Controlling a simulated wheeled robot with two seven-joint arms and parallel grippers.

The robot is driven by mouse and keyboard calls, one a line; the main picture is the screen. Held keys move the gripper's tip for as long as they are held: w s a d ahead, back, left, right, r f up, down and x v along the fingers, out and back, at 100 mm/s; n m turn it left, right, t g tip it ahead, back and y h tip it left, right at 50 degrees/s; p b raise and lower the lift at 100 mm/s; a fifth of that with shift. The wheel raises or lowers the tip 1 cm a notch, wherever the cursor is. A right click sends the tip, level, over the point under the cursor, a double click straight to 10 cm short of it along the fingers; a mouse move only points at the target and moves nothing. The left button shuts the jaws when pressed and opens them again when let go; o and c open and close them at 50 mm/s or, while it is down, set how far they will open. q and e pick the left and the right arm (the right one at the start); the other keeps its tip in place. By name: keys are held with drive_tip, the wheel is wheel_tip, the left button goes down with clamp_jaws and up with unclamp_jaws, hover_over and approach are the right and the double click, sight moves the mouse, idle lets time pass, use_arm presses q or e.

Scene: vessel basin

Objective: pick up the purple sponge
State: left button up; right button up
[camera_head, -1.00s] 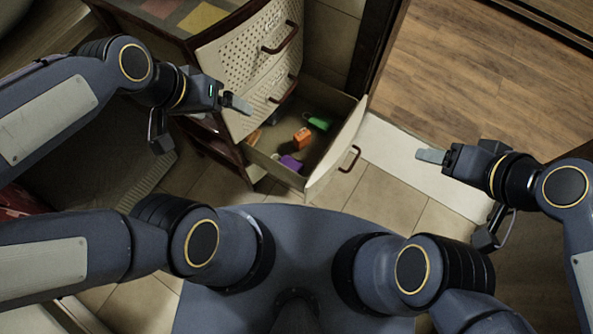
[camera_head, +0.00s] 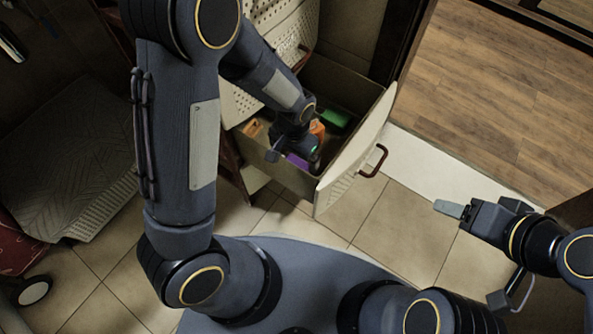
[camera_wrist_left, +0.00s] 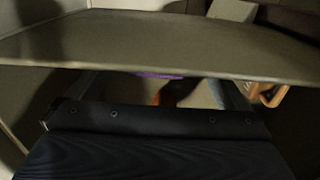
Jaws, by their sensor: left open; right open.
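The purple sponge (camera_head: 297,160) lies in the open drawer and is partly covered by my left gripper in the head view. A thin purple strip of it (camera_wrist_left: 160,75) shows in the left wrist view below a pale drawer wall. My left gripper (camera_head: 308,160) is down inside the drawer, open, right at the sponge; its fingertips are mostly hidden in the head view. In the left wrist view its fingers stand wide apart. I cannot tell whether they touch the sponge. My right gripper (camera_head: 449,208) is open and empty, right of the drawer above the floor.
The drawer (camera_head: 345,150) is pulled out, its front bearing a brown handle (camera_head: 374,161). A green item (camera_head: 335,118) and an orange item (camera_head: 318,130) lie near my left gripper. A wooden-coloured item (camera_head: 251,129) lies at the drawer's left. Tiled floor in front is clear.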

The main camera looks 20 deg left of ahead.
sight(297, 164)
use_arm(q)
drive_tip(key=f, duration=0.1)
drive_tip(key=f+b, duration=0.2)
drive_tip(key=f, duration=0.1)
drive_tip(key=shift+w+d, duration=0.1)
drive_tip(key=shift+d, duration=0.25)
drive_tip(key=shift+f+b, duration=0.35)
drive_tip(key=shift+f, duration=0.1)
drive_tip(key=shift+r, duration=0.1)
drive_tip(key=c, duration=1)
